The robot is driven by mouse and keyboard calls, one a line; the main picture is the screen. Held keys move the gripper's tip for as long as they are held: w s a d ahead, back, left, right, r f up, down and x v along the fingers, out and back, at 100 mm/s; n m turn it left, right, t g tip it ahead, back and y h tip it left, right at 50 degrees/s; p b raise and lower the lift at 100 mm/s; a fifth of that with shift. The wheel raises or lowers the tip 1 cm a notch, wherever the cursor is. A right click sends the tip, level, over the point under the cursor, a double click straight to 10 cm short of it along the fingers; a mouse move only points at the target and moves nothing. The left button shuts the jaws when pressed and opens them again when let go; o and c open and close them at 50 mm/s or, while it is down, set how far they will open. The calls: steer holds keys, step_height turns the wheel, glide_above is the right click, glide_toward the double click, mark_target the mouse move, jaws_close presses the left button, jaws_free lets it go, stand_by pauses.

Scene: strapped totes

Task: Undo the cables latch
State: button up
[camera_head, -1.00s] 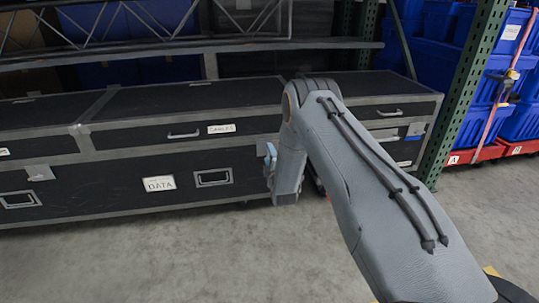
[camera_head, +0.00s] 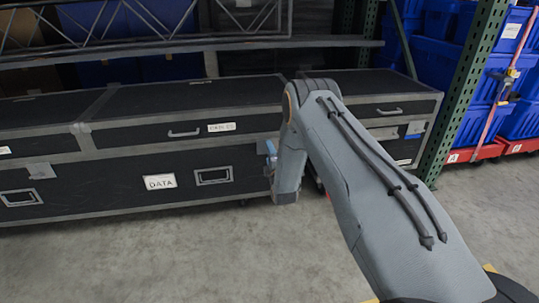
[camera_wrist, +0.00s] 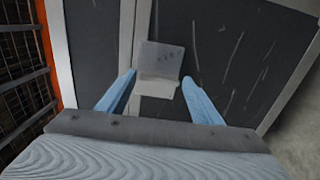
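The black case with grey edging labelled CABLES (camera_head: 222,127) sits in the row of cases in the head view, above a front labelled DATA (camera_head: 160,181). In the wrist view a pale metal latch plate (camera_wrist: 161,60) straddles a grey edge strip on a dark scratched panel. My gripper (camera_wrist: 159,79) is open, its two blue fingers apart on either side of the latch's lower part, with nothing held. Whether the fingers touch the latch cannot be told. In the head view a bit of blue finger (camera_head: 270,150) shows before the case front; my arm hides the latch there.
Another latch plate (camera_head: 40,171) is on the left case and one (camera_head: 415,130) on the right case. A green rack post (camera_head: 462,95) and blue bins (camera_head: 522,121) stand at the right. The concrete floor (camera_head: 190,255) in front is clear.

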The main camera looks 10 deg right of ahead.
steer(key=shift+o, duration=0.2)
steer(key=s+p, duration=0.2)
steer(key=s, duration=0.5)
steer(key=shift+s, duration=0.35)
steer(key=shift+a+r, duration=0.1)
